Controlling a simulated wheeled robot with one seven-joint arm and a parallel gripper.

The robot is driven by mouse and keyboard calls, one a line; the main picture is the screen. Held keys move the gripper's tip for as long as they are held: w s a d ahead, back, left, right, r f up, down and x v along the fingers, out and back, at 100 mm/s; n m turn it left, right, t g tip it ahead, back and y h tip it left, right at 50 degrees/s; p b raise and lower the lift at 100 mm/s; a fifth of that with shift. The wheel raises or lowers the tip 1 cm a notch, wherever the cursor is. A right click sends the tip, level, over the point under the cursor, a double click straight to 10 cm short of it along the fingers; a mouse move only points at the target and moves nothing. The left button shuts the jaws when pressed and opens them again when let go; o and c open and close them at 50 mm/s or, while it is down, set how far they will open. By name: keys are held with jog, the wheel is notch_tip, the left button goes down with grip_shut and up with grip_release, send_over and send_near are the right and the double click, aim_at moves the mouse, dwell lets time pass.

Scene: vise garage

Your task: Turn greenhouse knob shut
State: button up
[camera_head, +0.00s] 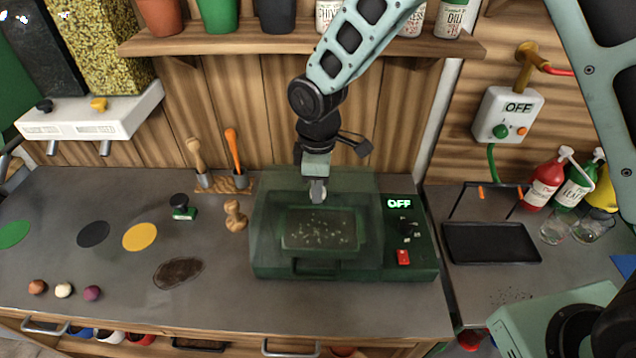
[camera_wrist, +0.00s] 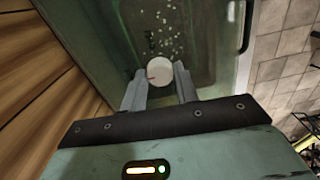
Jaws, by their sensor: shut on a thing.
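The greenhouse (camera_head: 262,250) is a green box with a see-through cover on the worktop, with a speckled bed inside. Its round pale knob (camera_wrist: 159,72) has a small red mark on its face, at the left of centre in the wrist view. My gripper (camera_head: 318,192) reaches down from above to the back part of the cover. In the wrist view my gripper (camera_wrist: 160,78) has one finger on each side of the knob and is shut on it. In the head view my fingers mostly hide the knob.
Right of the cover, a panel has a lit "OFF" display (camera_head: 399,204), a black dial (camera_head: 406,230) and a red switch (camera_head: 403,257). A wooden peg-like piece (camera_head: 235,216) stands close on the left. A shelf (camera_head: 290,45) with pots hangs behind my arm.

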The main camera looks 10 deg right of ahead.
jog(key=shift+n, duration=0.4)
jog(key=o, duration=1)
notch_tip(320, 180, up, 18)
jog(key=b, duration=0.3)
jog(key=shift+f, duration=0.25)
jog(key=s+d+f+m, duration=0.2)
jog(key=s, duration=0.6)
jog(key=s+d+f+m+b, duration=0.1)
jog(key=s+d+f+m, duration=0.1)
jog(key=s, duration=0.6)
jog(key=s+d+f+m+b, duration=0.1)
jog(key=s+f+m, duration=0.3)
jog(key=s, duration=0.4)
jog(key=shift+s+d+f+y, duration=0.15)
jog(key=shift+s+d+y, duration=0.15)
jog(key=shift+d, duration=0.35)
